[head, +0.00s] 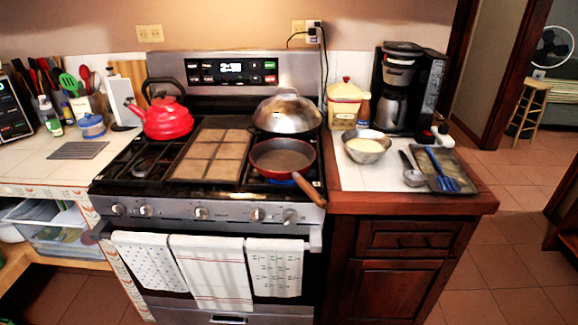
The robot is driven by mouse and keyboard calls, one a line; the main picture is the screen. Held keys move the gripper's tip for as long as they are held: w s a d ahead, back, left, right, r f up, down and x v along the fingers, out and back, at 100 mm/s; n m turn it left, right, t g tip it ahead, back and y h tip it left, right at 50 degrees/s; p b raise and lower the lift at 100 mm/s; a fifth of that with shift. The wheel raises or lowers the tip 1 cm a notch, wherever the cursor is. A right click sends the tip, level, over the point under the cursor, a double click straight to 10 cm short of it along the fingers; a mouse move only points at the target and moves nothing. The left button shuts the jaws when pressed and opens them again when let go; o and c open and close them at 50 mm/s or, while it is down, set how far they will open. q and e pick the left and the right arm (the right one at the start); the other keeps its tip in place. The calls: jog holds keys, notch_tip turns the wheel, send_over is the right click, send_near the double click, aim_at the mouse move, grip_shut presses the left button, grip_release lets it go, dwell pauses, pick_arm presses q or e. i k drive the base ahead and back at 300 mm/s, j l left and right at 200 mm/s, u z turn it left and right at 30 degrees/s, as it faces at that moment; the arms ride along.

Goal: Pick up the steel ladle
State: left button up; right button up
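What looks like the steel ladle (413,178) lies on the white-tiled counter to the right of the stove. Its round bowl faces the front edge and its dark handle points back and slightly left. A steel bowl (367,155) with pale contents stands to its left. A blue slotted spatula (442,172) lies to its right, on a dark tray (462,180). The ladle's bowl is close to the tray's left edge; I cannot tell if they touch. Neither of my grippers is in view.
A coffee maker (427,92) and a yellow canister (345,103) stand behind. The stove holds a red kettle (168,118), a domed lid (286,115) and a frying pan (281,158) with its handle jutting forward right. The wooden counter edge (400,203) in front is clear.

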aim_at(408, 168)
jog(key=u, duration=0.45)
jog(key=l+u, duration=1)
jog(key=k+l+u, duration=0.1)
jog(key=l+u, duration=0.4)
jog(key=l, duration=0.1)
